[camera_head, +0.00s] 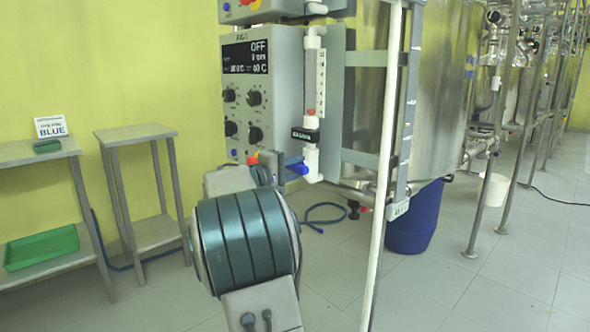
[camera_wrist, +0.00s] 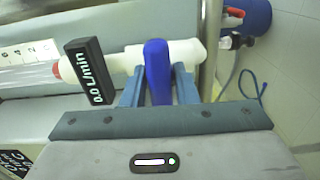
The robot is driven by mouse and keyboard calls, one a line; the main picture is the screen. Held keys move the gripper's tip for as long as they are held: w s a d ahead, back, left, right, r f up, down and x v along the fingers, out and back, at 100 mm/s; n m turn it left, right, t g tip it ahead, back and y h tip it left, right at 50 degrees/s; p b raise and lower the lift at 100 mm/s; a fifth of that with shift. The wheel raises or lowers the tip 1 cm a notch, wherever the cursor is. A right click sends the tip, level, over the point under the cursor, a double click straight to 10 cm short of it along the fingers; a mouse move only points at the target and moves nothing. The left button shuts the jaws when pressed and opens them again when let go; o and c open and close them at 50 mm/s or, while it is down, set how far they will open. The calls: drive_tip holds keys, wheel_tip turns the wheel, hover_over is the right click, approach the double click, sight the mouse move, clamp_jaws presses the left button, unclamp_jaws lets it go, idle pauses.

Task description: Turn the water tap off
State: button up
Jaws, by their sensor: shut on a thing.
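The water tap has a blue handle (camera_head: 298,168) at the lower end of a white vertical pipe with a flow meter (camera_head: 312,90). In the wrist view the blue handle (camera_wrist: 158,72) stands between the two fingers of my gripper (camera_wrist: 159,86), which is shut on it. The white tap body (camera_wrist: 190,50) runs behind the handle. A black label (camera_wrist: 86,72) reading "0.0 L/min" sits on the pipe beside it. In the head view my gripper (camera_head: 292,166) is at the tap, partly hidden behind my arm.
The grey control box (camera_head: 262,95) reads OFF. A white post (camera_head: 388,150) stands close right of my arm, with a blue drum (camera_head: 415,220) behind. Two metal tables stand left, with a green tray (camera_head: 42,247). Open floor lies between tables and arm.

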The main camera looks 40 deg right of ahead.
drive_tip(key=o, duration=0.8)
drive_tip(key=shift+o, duration=0.2)
drive_tip(key=s+a+p, duration=0.1)
drive_tip(key=a+p, duration=0.2)
drive_tip(key=a, duration=1.1)
drive_tip(key=shift+p, duration=0.4)
drive_tip(key=shift+d, duration=0.1)
drive_tip(key=s+a+r+y+p, duration=0.3)
drive_tip(key=s+y+p, duration=0.1)
drive_tip(key=s+p, duration=0.4)
drive_tip(key=s+a+r+y+p, duration=0.2)
drive_tip(key=s+r+y+p, duration=0.3)
drive_tip(key=p, duration=0.5)
drive_tip(key=s+a+r+y+p, duration=0.4)
drive_tip(key=s+a+r+p, duration=0.1)
drive_tip(key=a+p, duration=0.3)
drive_tip(key=s+a+r+m+t+y+p, duration=0.1)
drive_tip(key=s+a+r+y+p, duration=0.4)
drive_tip(key=s+a+p, duration=0.3)
drive_tip(key=shift+t+p, duration=0.3)
drive_tip(key=shift+p, duration=0.95)
